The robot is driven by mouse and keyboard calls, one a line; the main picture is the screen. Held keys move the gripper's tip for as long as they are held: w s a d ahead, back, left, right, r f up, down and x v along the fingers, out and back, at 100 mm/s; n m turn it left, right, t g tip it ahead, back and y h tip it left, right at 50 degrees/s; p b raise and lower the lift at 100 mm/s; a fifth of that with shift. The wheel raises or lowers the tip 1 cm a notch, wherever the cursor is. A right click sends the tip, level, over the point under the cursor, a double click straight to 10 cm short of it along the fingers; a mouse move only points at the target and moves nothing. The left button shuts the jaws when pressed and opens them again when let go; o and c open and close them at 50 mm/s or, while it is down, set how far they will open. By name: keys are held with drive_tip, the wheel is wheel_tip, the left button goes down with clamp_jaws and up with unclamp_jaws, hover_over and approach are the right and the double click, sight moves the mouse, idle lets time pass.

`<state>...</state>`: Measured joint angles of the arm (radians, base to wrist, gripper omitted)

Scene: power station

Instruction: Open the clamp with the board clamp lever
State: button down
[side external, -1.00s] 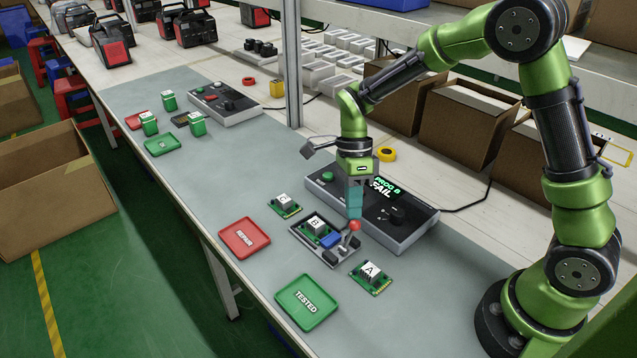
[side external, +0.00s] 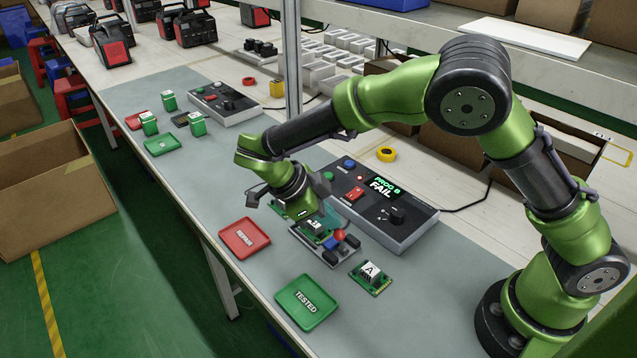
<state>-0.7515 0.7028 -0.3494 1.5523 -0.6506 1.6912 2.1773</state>
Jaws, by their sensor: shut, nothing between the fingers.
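The board clamp lever, with a red ball knob (side external: 340,235), sits low on the clamp fixture (side external: 331,258), close to its blue part (side external: 328,244). Whether the clamp is open or shut is hard to tell at this size. Board B (side external: 317,228) lies in the fixture, partly covered by my gripper. My gripper (side external: 326,213) is shut and empty, tilted over the fixture just behind and left of the knob. Its fingers are mostly hidden by its green body, so contact with the lever cannot be told.
The tester box (side external: 385,205) behind the fixture shows "PROG B FAIL". Board A (side external: 371,277) lies to the right, the green TESTED tray (side external: 307,302) in front, the red REPAIR tray (side external: 245,238) to the left. Another board (side external: 279,208) is partly hidden behind my gripper.

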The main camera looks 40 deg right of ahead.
drive_tip(key=shift+a+f+h, duration=0.15)
drive_tip(key=shift+a+h, duration=0.1)
drive_tip(key=shift+h, duration=0.05)
drive_tip(key=shift+r, duration=0.85)
drive_tip(key=w+a+r, duration=0.4)
drive_tip(key=w+r, duration=0.1)
drive_tip(key=r, duration=0.4)
drive_tip(key=shift+w+a+r, duration=0.2)
drive_tip(key=shift+r, duration=0.1)
